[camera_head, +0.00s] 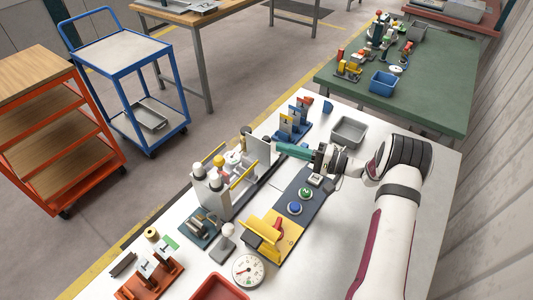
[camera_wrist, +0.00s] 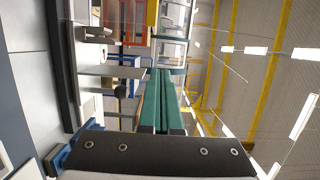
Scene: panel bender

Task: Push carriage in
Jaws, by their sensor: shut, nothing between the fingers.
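The panel bender (camera_head: 212,196) stands on the white table, a grey machine with yellow strips and white-topped posts. An upright grey plate (camera_head: 257,151), apparently on its carriage, stands at the far end of a dark rail (camera_head: 262,183). My gripper (camera_head: 279,148) has green fingers, which are shut and empty. Their tips are just right of the plate near its upper edge; I cannot tell whether they touch it. In the wrist view the closed fingers (camera_wrist: 165,72) point past the plate (camera_wrist: 112,71), with a dark round knob (camera_wrist: 120,90) beside them.
A dark control panel (camera_head: 299,203) with blue and green buttons lies right of the bender, near a yellow block with a red lever (camera_head: 276,232). A grey bin (camera_head: 348,131) and blue fixtures (camera_head: 293,122) stand beyond. A round gauge (camera_head: 248,270) is in front.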

